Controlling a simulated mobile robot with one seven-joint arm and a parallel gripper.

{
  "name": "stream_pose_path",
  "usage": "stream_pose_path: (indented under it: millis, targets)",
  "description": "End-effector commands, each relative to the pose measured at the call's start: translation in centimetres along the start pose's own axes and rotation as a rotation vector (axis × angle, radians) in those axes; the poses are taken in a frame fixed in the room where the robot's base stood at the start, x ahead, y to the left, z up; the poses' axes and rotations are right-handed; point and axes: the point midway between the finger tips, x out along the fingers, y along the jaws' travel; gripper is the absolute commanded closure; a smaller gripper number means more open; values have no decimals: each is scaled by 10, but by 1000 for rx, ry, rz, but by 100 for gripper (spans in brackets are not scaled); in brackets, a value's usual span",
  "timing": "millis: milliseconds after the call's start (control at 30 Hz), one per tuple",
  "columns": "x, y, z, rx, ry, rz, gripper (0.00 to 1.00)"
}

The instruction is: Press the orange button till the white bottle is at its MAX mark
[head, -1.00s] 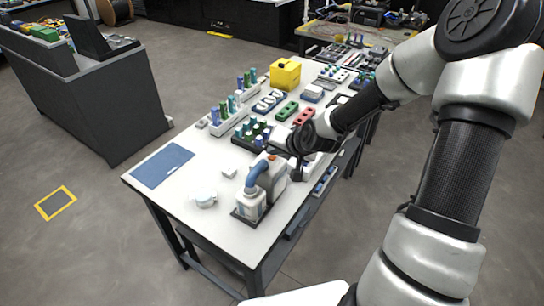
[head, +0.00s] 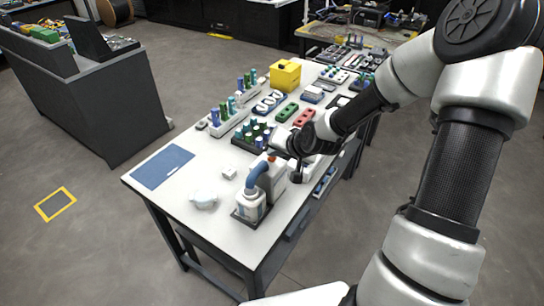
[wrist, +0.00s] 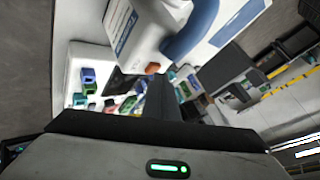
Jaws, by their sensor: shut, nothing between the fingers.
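A white dispenser (head: 276,178) with a thick blue curved hose (head: 256,181) stands near the front of the white table. Its orange button (head: 272,158) is at the top; the button also shows in the wrist view (wrist: 152,68). A white bottle (head: 250,207) stands under the hose end on a dark base. Its MAX mark and liquid level are too small to make out. My gripper is shut and empty, its dark fingers (wrist: 158,92) pointing toward the dispenser, close to the orange button. I cannot tell whether they touch it. In the head view my wrist hides part of the gripper.
A clear round dish (head: 204,198), a small white block (head: 229,172) and a blue mat (head: 163,167) lie left of the dispenser. Racks of green and blue vials (head: 254,133) and a yellow box (head: 285,73) stand farther back.

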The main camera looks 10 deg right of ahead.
Motion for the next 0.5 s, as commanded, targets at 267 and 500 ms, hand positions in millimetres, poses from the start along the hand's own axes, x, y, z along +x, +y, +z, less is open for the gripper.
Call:
stream_pose_path:
  millis: [267,500]
  targets:
    - [-11,-7,-7,0,-1,0,100]
    - [-10,-7,-7,0,0,0,100]
